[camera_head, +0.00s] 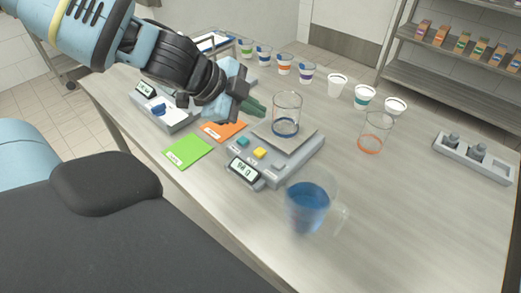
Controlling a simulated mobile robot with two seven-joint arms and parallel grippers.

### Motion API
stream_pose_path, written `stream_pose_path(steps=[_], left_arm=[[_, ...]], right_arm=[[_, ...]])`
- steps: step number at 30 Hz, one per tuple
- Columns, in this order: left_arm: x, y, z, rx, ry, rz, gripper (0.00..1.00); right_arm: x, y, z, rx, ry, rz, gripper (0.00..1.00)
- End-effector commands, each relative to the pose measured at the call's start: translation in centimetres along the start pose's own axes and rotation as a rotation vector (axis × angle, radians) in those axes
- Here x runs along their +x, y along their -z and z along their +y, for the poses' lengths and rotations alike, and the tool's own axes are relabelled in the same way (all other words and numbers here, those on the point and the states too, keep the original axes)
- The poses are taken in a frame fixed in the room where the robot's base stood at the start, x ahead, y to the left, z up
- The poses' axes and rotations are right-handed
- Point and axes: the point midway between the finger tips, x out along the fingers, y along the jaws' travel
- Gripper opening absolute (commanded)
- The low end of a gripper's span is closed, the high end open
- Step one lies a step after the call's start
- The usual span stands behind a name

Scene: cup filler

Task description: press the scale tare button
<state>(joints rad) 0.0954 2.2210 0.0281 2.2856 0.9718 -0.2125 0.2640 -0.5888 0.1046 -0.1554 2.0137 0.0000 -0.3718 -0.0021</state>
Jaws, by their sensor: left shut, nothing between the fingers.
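The grey scale (281,168) stands in the middle of the table, its small lit display (243,171) at its front left corner. A green-blue button (243,142), a yellow button (260,153) and a pale button (279,166) lie along its front. Which is the tare button I cannot tell. A glass beaker (287,107) stands on the scale plate, with a dark blue band near its bottom. My left gripper (256,106) is shut and empty, above and behind the green-blue button, just left of the beaker. My right gripper is not in view.
A jug of blue liquid (307,205) stands in front of the scale. A beaker with an orange band (375,133) is to its right. A green card (187,149) and an orange card (223,130) lie left. Several cups line the back; a grey weight holder (474,156) sits right.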

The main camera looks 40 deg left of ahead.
Motion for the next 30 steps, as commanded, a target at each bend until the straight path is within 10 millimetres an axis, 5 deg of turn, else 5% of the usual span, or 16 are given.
stream_pose_path(steps=[8,21,30], left_arm=[[0.5,-0.4,0.3,-0.001,-0.001,-0.002,0.00],[4.3,-3.2,3.1,-0.001,-0.004,-0.003,0.00],[5.9,-4.4,4.3,0.000,-0.001,-0.002,0.00]], right_arm=[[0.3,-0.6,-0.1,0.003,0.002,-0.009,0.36],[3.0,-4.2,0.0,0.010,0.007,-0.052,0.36],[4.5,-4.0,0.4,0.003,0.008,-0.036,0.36]])
